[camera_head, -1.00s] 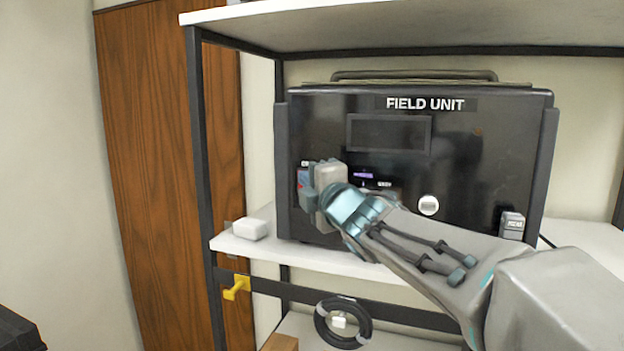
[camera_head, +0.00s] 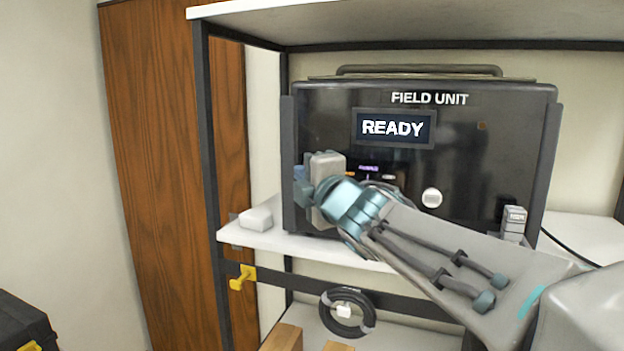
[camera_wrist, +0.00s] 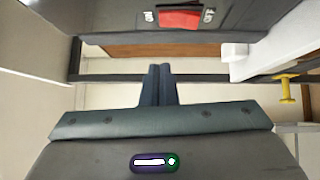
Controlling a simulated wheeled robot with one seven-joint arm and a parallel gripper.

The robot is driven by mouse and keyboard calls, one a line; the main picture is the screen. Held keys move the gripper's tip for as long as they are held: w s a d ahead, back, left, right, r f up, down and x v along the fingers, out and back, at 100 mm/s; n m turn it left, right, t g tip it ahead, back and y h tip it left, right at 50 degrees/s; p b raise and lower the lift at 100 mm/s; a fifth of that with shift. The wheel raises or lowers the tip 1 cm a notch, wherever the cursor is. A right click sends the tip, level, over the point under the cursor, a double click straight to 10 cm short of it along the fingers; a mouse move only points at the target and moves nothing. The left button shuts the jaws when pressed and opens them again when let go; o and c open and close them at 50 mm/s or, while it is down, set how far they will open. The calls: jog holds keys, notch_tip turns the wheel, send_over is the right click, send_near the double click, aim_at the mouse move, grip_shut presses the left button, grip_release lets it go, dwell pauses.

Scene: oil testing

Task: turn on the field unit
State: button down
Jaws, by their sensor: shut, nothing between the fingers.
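The field unit (camera_head: 470,150) is a black case on the middle shelf in the head view. Its screen (camera_head: 393,128) is lit and reads READY. A white round knob (camera_head: 432,198) is on its front. My gripper (camera_head: 303,186) is at the left part of the unit's front and covers that area in the head view. In the wrist view my gripper (camera_wrist: 158,84) has its two fingers together with nothing between them. A red switch (camera_wrist: 180,19) with white marks on either side shows at the top of the wrist view, apart from the fingertips.
A small white block (camera_head: 256,218) lies on the shelf (camera_head: 330,249) left of the unit. A yellow hook (camera_head: 242,278) is on the shelf's lower rail. A small grey device (camera_head: 513,222) is at the unit's right.

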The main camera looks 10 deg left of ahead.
jog(key=p+v, duration=0.1)
jog(key=v, duration=0.8)
jog(key=shift+d+r, duration=0.35)
jog(key=shift+r, duration=0.35)
jog(key=s+d+f+m+g+h, duration=0.1)
jog(key=d+f+m+g+h, duration=0.3)
jog(key=d+f+m+h, duration=0.95)
jog(key=s+d+f+m+g+y, duration=0.2)
jog(key=s+f+m+g, duration=0.2)
jog(key=s+f, duration=0.3)
jog(key=s+d+f+m+g+y, duration=0.2)
jog(key=s+f+m+g, duration=0.3)
jog(key=f, duration=0.7)
jog(key=s+m, duration=0.2)
jog(key=s, duration=0.1)
